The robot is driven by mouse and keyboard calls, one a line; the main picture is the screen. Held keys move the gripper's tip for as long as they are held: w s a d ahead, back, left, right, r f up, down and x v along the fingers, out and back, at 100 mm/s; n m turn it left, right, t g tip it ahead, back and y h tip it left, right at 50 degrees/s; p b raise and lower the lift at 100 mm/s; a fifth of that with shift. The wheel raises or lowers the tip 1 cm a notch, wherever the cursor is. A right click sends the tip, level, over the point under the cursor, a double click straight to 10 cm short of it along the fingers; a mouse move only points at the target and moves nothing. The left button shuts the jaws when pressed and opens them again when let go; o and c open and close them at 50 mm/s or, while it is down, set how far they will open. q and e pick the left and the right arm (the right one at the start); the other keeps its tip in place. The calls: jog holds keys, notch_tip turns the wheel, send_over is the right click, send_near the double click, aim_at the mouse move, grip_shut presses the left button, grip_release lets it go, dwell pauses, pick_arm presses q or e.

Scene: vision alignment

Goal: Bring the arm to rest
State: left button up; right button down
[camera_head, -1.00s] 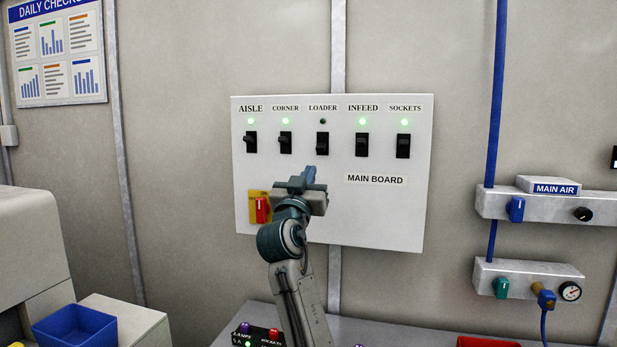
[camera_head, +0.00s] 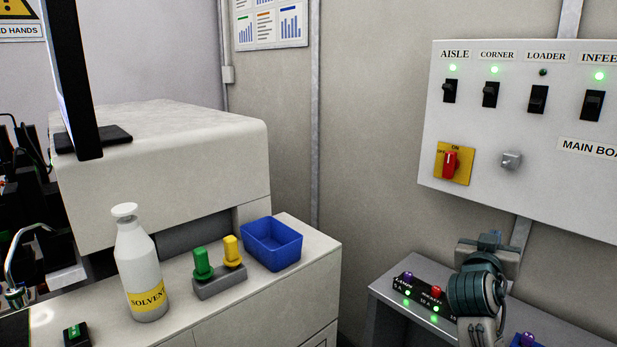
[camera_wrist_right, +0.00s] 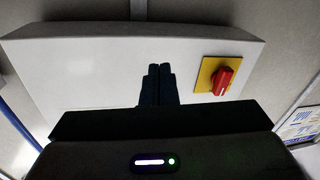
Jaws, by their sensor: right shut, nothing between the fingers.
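My right gripper (camera_head: 490,240) is at the lower right of the head view, below the main board (camera_head: 475,199) and above the grey bench. Its fingers are shut and empty, and they show together in the right wrist view (camera_wrist_right: 158,75) with the pale panel beyond them. The fingers look apart from the panel. The board carries black switches; the loader switch (camera_head: 538,99) has a dark lamp above it, while the aisle, corner and infeed lamps glow green. A red rotary handle (camera_head: 450,164) on a yellow plate also shows in the right wrist view (camera_wrist_right: 221,80). My left gripper is out of view.
A solvent bottle (camera_head: 138,270), a green and yellow plug block (camera_head: 219,283) and a blue bin (camera_head: 272,245) stand on the pale cabinet at the left. A black lamp box (camera_head: 424,297) sits on the bench (camera_head: 385,287) close beside my right arm.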

jog(key=s+a+f+n+g+y, duration=0.15)
jog(key=s+f, duration=0.25)
jog(key=f, duration=0.4)
jog(key=s+a+f+n+g+y, duration=0.15)
jog(key=s+f, duration=0.25)
jog(key=f, duration=0.5)
jog(key=s+a+f+n+g+y, duration=0.1)
jog(key=s+a+f+g+y, duration=0.2)
jog(key=s+f, duration=0.5)
jog(key=s+a+f+n+g+y, duration=0.25)
jog(key=s+f, duration=0.25)
jog(key=s, duration=0.8)
jog(key=s+a+f+n+g+y, duration=0.15)
jog(key=s+a+f, duration=0.35)
jog(key=s, duration=0.5)
jog(key=w+d+f+m+g, duration=0.1)
jog(key=d+f+g, duration=0.15)
jog(key=f, duration=2.35)
jog(key=s+d+f, duration=0.1)
jog(key=s+f, duration=0.5)
jog(key=f, duration=0.3)
jog(key=s+d+f, duration=0.1)
jog(key=s+f, duration=0.5)
jog(key=f, duration=0.4)
jog(key=shift+s+d+f+m+y, duration=0.2)
jog(key=shift+m+y, duration=0.1)
jog(key=shift+y, duration=0.1)
jog(key=shift+s, duration=0.1)
